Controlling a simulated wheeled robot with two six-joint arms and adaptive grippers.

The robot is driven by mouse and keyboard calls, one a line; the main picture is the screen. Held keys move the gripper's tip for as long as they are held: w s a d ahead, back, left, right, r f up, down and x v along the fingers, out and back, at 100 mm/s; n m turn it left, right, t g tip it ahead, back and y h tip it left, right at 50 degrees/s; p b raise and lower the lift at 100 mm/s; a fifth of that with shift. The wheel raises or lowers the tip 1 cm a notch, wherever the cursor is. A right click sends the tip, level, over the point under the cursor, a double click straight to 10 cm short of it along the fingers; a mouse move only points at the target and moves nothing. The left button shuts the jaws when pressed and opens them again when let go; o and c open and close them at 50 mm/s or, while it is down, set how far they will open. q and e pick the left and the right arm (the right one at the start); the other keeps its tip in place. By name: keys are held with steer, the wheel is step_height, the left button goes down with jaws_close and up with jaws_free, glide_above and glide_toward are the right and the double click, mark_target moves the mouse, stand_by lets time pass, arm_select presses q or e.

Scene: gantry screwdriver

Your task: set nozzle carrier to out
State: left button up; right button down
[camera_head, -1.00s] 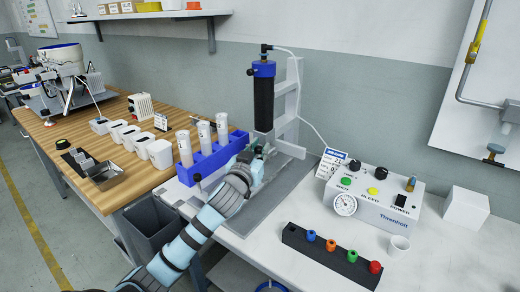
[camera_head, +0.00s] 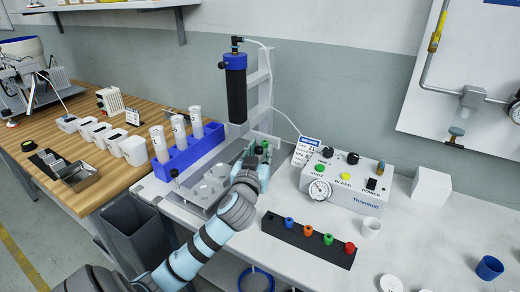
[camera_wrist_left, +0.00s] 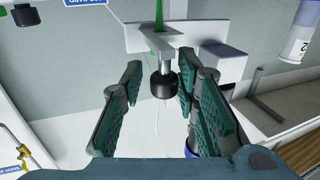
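The gantry (camera_head: 262,95) carries an upright black barrel with a blue cap (camera_head: 236,88). Below it is a grey plate with round pale cups (camera_head: 212,183). Which part is the nozzle carrier is unclear. My left gripper (camera_head: 262,150) is at the gantry's foot, right of the barrel, and partly hides what lies there. In the left wrist view its green-padded fingers (camera_wrist_left: 160,82) are spread apart. A black knob (camera_wrist_left: 163,86) on a short rod under a pale bracket (camera_wrist_left: 190,38) appears between them, with gaps on both sides. My right gripper is not in view.
A blue rack (camera_head: 190,152) with clear tubes stands left of the plate. A control box (camera_head: 343,188) with a gauge is on the right. A black strip (camera_head: 308,240) with coloured caps lies in front of it. A white cup (camera_head: 371,228) stands nearby.

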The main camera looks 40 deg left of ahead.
arm_select(q)
steer(key=shift+o, duration=0.3)
steer(key=shift+d+r, duration=0.1)
steer(key=shift+r, duration=0.05)
steer(key=v, duration=1.2)
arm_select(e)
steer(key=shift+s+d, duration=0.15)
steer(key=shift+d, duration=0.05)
